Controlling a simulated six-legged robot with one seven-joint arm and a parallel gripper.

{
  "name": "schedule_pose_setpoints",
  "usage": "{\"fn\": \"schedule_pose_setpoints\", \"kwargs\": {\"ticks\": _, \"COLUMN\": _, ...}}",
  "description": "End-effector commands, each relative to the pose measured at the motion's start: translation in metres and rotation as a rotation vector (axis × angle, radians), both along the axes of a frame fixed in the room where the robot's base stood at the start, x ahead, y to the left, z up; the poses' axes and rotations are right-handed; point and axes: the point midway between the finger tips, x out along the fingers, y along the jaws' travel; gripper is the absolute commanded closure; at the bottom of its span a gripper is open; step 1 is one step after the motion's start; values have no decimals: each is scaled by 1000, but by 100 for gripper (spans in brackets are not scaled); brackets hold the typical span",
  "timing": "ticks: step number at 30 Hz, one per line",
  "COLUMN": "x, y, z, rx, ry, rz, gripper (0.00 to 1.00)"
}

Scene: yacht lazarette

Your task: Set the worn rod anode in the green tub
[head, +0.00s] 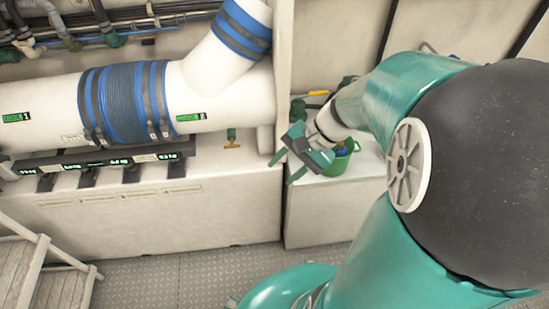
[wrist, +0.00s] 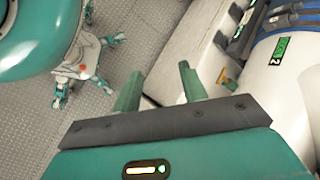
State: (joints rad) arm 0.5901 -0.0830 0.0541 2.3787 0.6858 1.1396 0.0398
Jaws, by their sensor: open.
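The green tub (head: 335,167) stands on the light ledge at the right in the head view, partly hidden behind my gripper and arm. Something blue (head: 341,152) shows at its mouth. My gripper (head: 286,168) is open and empty, left of and in front of the tub in that view. Its two fingers stand apart in the wrist view (wrist: 158,82). A small green and tan T-shaped piece (head: 231,140) is on the ledge under the white pipe; it also shows in the wrist view (wrist: 228,77). I cannot tell whether it is the worn rod anode. No other rod shows clearly.
A large white pipe (head: 40,108) with a blue ribbed hose section (head: 122,100) runs above the left ledge (head: 160,215). A dark rail with lit labels (head: 100,160) lies below it. Wooden steps (head: 45,275) stand lower left. The plated floor (head: 190,275) has free room.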

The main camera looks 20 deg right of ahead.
Motion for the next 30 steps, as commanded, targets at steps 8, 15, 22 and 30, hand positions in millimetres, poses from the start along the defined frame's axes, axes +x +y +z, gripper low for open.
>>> {"fn": "schedule_pose_setpoints", "kwargs": {"ticks": 8, "x": -30, "y": 37, "z": 50, "rx": -451, "ry": -234, "rz": 426, "gripper": 57}}
{"fn": "schedule_pose_setpoints", "kwargs": {"ticks": 15, "x": -48, "y": 51, "z": 95, "rx": -766, "ry": -486, "rz": 689, "gripper": 57}}
{"fn": "schedule_pose_setpoints", "kwargs": {"ticks": 22, "x": -53, "y": 53, "z": 111, "rx": -867, "ry": -577, "rz": 762, "gripper": 57}}
{"fn": "schedule_pose_setpoints", "kwargs": {"ticks": 30, "x": -52, "y": 53, "z": 111, "rx": -866, "ry": -575, "rz": 760, "gripper": 57}}
